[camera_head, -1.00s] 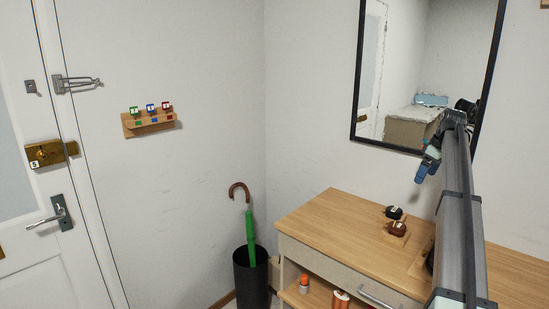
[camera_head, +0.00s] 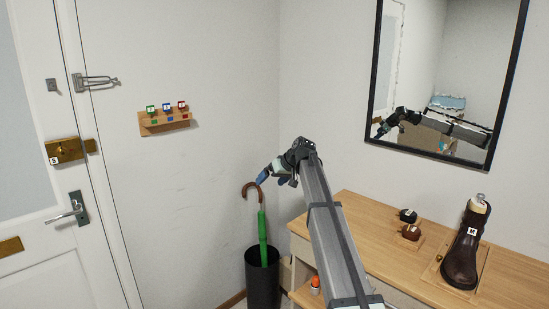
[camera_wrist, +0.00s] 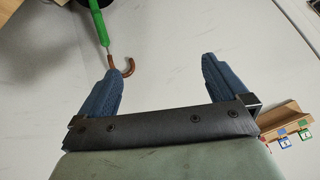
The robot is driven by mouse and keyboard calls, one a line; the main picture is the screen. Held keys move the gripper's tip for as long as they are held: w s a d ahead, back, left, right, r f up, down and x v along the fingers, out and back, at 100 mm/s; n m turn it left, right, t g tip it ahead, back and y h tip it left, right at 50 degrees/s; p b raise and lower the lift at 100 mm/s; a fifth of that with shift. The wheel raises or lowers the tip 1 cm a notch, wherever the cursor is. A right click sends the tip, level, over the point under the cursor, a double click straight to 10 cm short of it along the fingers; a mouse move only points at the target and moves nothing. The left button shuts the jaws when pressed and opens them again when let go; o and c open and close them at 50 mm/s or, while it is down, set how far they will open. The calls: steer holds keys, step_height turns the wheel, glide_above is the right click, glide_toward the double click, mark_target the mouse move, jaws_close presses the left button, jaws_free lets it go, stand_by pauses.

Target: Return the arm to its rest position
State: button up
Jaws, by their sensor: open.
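My gripper (camera_head: 268,177) is at the end of my grey arm, in front of the wall corner and beside the umbrella's curved handle in the head view. In the wrist view my gripper (camera_wrist: 160,85) shows two blue fingers spread apart with nothing between them. The green umbrella (camera_head: 263,240) with its brown hooked handle stands in a black bin (camera_head: 262,280). In the wrist view the umbrella handle (camera_wrist: 125,68) shows near the left finger; I cannot tell whether they touch.
A wooden key rack (camera_head: 165,122) with coloured tags hangs on the left wall. The door (camera_head: 40,200) is at far left. A wooden table (camera_head: 370,225) holds a dark boot (camera_head: 464,250) and two small round items. A mirror (camera_head: 450,75) hangs above it.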

steer(key=s+a+f+m+y, duration=0.1)
steer(key=s+a+f, duration=0.2)
steer(key=a+f, duration=0.3)
steer(key=s+a+f, duration=0.2)
steer(key=a+f, duration=0.1)
steer(key=a, duration=0.5)
steer(key=s+d+f+m+g+h, duration=0.1)
steer(key=s+d+f, duration=0.45)
steer(key=f, duration=0.65)
steer(key=s+d+f+m+g+h, duration=0.15)
steer(key=s+d+f, duration=0.25)
steer(key=s+f, duration=0.55)
steer(key=s+d+f+g+h, duration=0.15)
steer(key=s+d+f, duration=0.3)
steer(key=f, duration=0.95)
steer(key=s+d+f+m+g+h, duration=0.1)
steer(key=s+d+f+g, duration=0.1)
steer(key=s+d+f, duration=0.55)
steer(key=s+d+f+m+g+h, duration=0.1)
steer(key=s+d+f, duration=0.2)
steer(key=s+f, duration=0.8)
steer(key=s+d+g, duration=0.2)
steer(key=s+d, duration=0.1)
steer(key=s, duration=1.2)
steer(key=s+d+f+g+h, duration=0.1)
steer(key=s+d, duration=0.3)
steer(key=s, duration=1.1)
steer(key=shift+s+d+f+g+h, duration=0.25)
steer(key=shift+f+g+h, duration=0.05)
steer(key=shift+g, duration=0.5)
